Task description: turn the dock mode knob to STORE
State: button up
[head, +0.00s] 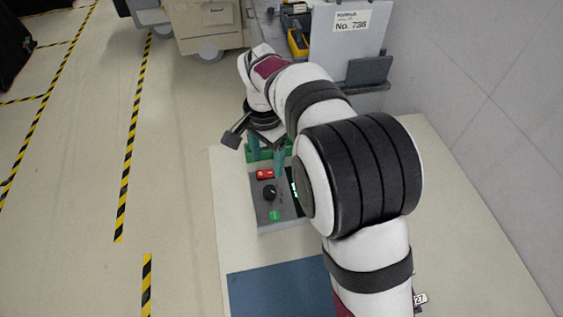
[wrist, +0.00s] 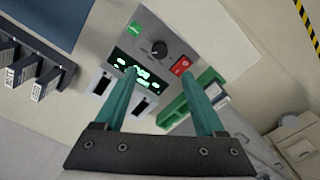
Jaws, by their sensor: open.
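The dock mode knob (head: 269,192) is a round black knob on a grey control panel (head: 262,218). It sits between a red switch or label (head: 265,174) and a green one (head: 274,215). In the wrist view the knob (wrist: 159,48) shows a light pointer mark, but I cannot read its setting. A display with green glowing marks (wrist: 140,74) lies beside it. My gripper (wrist: 163,92) is open and empty, its two teal fingers spread, the knob beyond and apart from them. In the head view my gripper (head: 266,158) is over the panel's far end, partly hidden by my arm.
A green holder (wrist: 205,88) stands next to the panel's red end. A blue mat (head: 275,292) lies on the table in front. A dark rack with labelled items (wrist: 38,75) is at left in the wrist view. A board marked No. 738 (head: 345,50) stands behind.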

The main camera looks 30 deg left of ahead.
aim_at(270, 190)
notch_tip(270, 190, down, 12)
jog(key=shift+d+r, duration=0.1)
jog(key=shift+r, duration=0.15)
jog(key=shift+c, duration=0.4)
grip_shut()
